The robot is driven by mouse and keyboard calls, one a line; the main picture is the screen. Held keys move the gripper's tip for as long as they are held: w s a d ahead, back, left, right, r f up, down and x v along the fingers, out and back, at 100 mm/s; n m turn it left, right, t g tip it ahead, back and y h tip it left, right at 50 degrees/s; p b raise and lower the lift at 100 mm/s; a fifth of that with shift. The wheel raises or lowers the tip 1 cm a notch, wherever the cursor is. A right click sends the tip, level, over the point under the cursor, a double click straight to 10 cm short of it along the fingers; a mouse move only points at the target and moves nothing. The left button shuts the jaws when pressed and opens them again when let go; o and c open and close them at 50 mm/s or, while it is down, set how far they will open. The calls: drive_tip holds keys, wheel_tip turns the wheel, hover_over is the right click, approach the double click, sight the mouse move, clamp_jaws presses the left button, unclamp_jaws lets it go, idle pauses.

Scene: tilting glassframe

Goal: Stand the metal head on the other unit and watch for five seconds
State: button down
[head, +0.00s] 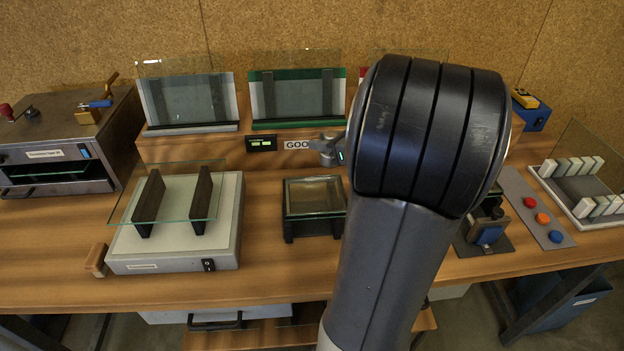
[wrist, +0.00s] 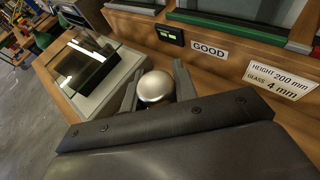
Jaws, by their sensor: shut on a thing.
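A rounded, silvery metal head (wrist: 155,87) sits between the two grey fingers of my gripper (wrist: 157,92) in the wrist view. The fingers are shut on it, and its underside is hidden. In the head view my gripper (head: 328,150) shows only partly beside my dark wrist, near the GOOD label; the metal head cannot be made out there. A pale grey unit (head: 220,232) with two dark uprights and a glass pane (head: 172,205) stands at left. A small dark-framed unit (head: 315,197) stands at centre. I cannot tell which is the other unit.
Framed glass panels (head: 187,99) stand on a raised wooden shelf (head: 190,147) behind. A metal oven-like box (head: 62,160) is at far left. A button panel (head: 541,219) and a glass-backed tray (head: 586,207) are at right. Bare wood lies along the front edge.

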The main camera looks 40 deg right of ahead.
sight(325, 158)
wheel_tip(325, 158, down, 5)
drive_tip(key=shift+s+r, duration=0.15)
drive_tip(key=shift+f+b, duration=0.3)
drive_tip(key=shift+f, duration=2.05)
drive_tip(key=shift+f, duration=0.1)
drive_tip(key=shift+f, duration=0.15)
drive_tip(key=c, duration=1.1)
unclamp_jaws()
drive_tip(key=shift+r, duration=0.2)
drive_tip(key=v, duration=1.2)
drive_tip(key=shift+d, duration=0.1)
